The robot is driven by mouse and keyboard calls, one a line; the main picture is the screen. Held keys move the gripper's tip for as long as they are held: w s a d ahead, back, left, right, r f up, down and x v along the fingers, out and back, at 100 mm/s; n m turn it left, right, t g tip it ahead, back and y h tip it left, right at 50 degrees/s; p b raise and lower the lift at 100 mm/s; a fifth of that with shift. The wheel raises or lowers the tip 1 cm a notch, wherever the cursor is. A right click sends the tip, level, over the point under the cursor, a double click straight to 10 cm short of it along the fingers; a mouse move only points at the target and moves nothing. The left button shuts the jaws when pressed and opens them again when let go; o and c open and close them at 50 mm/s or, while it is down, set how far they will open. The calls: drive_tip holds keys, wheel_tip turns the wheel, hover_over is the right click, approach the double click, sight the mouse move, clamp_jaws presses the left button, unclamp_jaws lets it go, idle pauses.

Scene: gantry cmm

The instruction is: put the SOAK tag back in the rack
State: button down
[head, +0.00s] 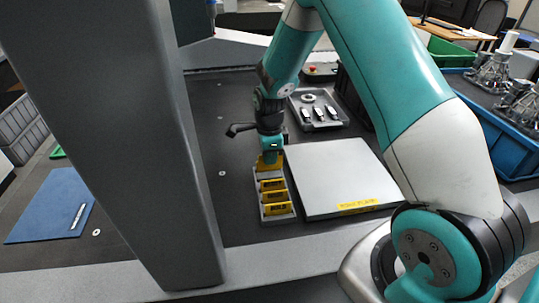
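The grey tag rack (264,216) stands on the dark table, left of the pale flat plate. Several yellow tags are at it; the nearer ones, such as this yellow tag (277,209), stand in its slots. A further yellow tag (263,167) is at the rack's far end, directly under my gripper (272,160). My gripper points down there and seems to touch or straddle that tag. The fingertips are too small and partly hidden to show whether they are closed on it. The lettering on the tags is unreadable, so I cannot tell which is SOAK.
The pale plate (335,172) with a yellow label lies close to the rack's right. A grey tray (335,122) with small parts is behind it. A thick grey column (125,130) rises at left. A blue mat (50,208) lies beyond it. The table left of the rack is clear.

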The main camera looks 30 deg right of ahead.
sight(269, 169)
idle(0.3)
drive_tip(key=shift+a+f+b, duration=0.1)
drive_tip(key=shift+f+b, duration=0.5)
drive_tip(key=shift+f, duration=0.35)
drive_tip(key=shift+f, duration=0.75)
idle(1.2)
drive_tip(key=shift+f+b, duration=0.35)
drive_tip(key=shift+f, duration=0.15)
drive_tip(key=shift+f, duration=0.2)
drive_tip(key=shift+f+b, duration=0.3)
drive_tip(key=shift+f, duration=0.1)
idle(0.5)
